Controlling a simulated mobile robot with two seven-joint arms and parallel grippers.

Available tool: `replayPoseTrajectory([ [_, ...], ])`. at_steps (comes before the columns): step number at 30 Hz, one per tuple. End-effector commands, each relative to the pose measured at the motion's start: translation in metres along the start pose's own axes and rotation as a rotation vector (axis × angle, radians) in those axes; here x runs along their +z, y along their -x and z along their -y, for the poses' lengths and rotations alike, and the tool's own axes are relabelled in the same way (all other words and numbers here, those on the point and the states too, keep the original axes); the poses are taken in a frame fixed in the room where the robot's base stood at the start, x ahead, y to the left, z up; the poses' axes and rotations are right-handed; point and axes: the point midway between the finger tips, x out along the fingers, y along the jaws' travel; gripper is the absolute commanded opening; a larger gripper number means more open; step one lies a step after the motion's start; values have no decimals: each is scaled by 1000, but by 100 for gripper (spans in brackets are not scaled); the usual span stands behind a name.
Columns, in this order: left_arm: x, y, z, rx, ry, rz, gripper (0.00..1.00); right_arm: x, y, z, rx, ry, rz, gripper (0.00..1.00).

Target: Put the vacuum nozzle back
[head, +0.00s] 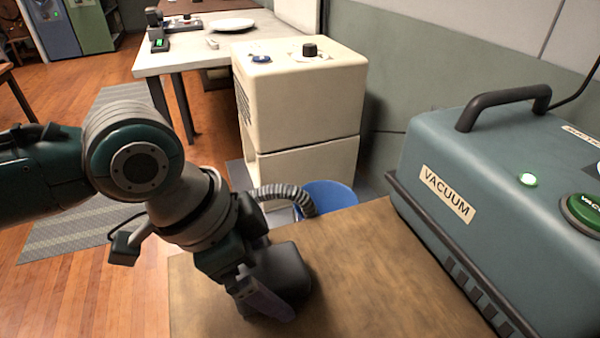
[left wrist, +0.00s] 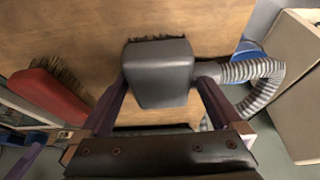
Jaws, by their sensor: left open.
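The vacuum nozzle (head: 286,266) is a dark grey block on the brown tabletop (head: 370,290). A ribbed grey hose (head: 287,194) is joined to it and loops beyond the table edge. My left gripper (head: 262,297) is at the nozzle and partly covers it in the head view. In the left wrist view the nozzle (left wrist: 160,72) lies between the two spread fingers of my gripper (left wrist: 164,80), with dark bristles along its far edge. The fingers are open; I cannot tell whether they touch it. The teal vacuum (head: 450,190), labelled VACUUM, stands at right with a green light lit. My right gripper is not in view.
A cream cabinet (head: 300,100) stands beyond the table, with a blue bin (head: 330,196) beside it. A white table (head: 195,52) is farther back. In the left wrist view a red brush (left wrist: 48,95) lies at left. The tabletop between nozzle and vacuum is clear.

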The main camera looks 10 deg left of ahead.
Motion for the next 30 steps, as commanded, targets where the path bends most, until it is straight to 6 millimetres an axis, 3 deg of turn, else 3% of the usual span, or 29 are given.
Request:
replayPoseTrajectory([
  [12, -2, 84, 1, -3, -1, -1, 100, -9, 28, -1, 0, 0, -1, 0],
  [18, -1, 113, 1, -1, 1, -2, 100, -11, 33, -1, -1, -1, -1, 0],
  [23, -3, 116, -11, 7, 3, -13, 100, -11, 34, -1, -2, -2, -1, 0],
  [30, -5, 108, -70, -38, 179, -98, 100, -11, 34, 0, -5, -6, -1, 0],
])
